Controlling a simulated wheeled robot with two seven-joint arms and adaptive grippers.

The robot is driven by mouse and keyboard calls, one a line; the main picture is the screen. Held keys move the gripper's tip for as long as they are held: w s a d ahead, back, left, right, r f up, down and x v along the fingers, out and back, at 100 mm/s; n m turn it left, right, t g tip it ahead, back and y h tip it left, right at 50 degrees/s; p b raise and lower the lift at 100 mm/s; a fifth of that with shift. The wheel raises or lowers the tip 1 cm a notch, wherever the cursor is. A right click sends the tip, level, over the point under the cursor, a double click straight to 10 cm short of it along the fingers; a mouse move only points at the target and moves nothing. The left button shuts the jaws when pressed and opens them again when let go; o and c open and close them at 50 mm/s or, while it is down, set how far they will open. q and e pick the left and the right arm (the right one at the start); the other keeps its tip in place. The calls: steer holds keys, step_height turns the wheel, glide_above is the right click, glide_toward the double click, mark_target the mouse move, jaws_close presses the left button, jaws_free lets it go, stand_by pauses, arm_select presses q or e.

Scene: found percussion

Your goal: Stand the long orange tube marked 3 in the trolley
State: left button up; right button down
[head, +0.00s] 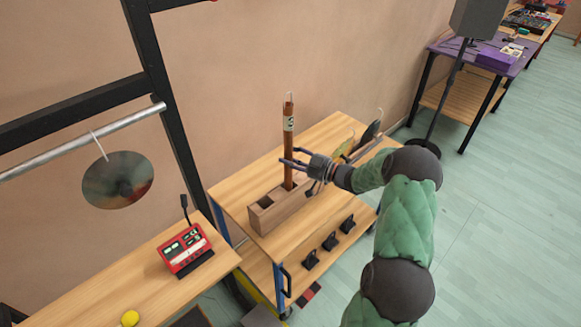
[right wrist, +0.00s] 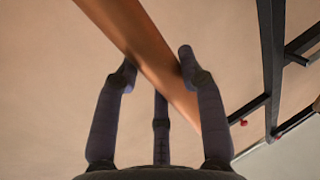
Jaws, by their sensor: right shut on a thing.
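The long orange tube (head: 288,143) stands upright on the trolley (head: 338,124). Its pale label, high on the tube, bears a dark mark too small to read surely. Its lower end is at the wooden slotted box (head: 283,213); whether it rests on the bottom is hidden. My right gripper (head: 291,160) is shut on the tube, partway up, coming from the right. In the right wrist view the tube (right wrist: 150,50) runs slantwise between the fingers (right wrist: 157,68). My left gripper is not in view.
An open compartment shows at the box's near left end. A red device (head: 185,250) sits on the left table. A metal disc (head: 118,180) hangs from a bar.

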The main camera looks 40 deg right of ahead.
steer(key=shift+f+b, duration=0.45)
steer(key=shift+f, duration=1.4)
steer(key=shift+f, duration=0.1)
steer(key=c, duration=0.8)
jaws_free()
steer(key=shift+o, duration=0.2)
steer(key=p+v, duration=0.2)
steer(key=v, duration=1)
